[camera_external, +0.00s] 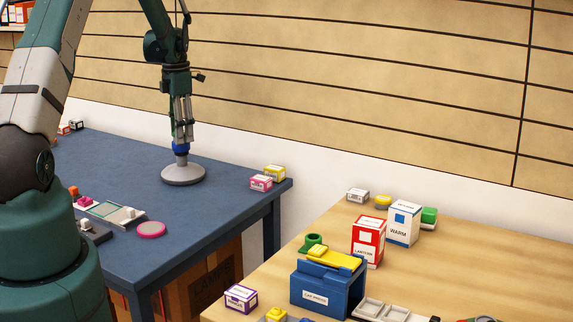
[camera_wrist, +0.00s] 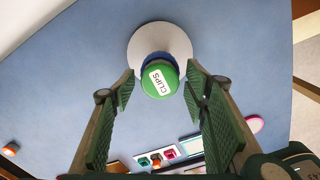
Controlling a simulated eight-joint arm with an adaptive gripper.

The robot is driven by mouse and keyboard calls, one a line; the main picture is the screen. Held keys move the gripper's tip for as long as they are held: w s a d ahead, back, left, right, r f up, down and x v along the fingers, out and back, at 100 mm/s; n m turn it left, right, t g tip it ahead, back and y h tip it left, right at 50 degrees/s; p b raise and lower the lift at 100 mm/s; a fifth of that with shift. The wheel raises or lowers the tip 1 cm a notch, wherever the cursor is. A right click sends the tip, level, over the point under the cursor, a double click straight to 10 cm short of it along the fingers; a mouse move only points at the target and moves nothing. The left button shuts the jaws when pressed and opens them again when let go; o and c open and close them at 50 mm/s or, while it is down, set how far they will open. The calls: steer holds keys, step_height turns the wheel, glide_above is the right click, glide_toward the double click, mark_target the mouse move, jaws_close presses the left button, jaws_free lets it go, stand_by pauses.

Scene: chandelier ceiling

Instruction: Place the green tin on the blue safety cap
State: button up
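The green tin (camera_wrist: 160,82), with a white CLIPS label, shows in the wrist view over the blue safety cap (camera_wrist: 146,60). In the external view the blue cap (camera_external: 181,147) is on top of a pale round-based stand (camera_external: 183,175); the tin there is mostly hidden by the fingers. My gripper (camera_external: 182,133) points down over the stand. In the wrist view my gripper (camera_wrist: 160,86) is open, with a finger on each side of the tin and visible gaps between. The tin appears to rest on the cap, though their contact is hidden.
The stand is on a blue table, with pink and yellow boxes (camera_external: 262,182) at its right corner. A pink disc (camera_external: 151,230) and a tray (camera_external: 110,212) lie nearer. A wooden table at right holds a blue bin (camera_external: 325,290) and several boxes.

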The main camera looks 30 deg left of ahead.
steer(key=shift+r, duration=0.15)
step_height(320, 180, up, 12)
stand_by(0.8)
stand_by(0.6)
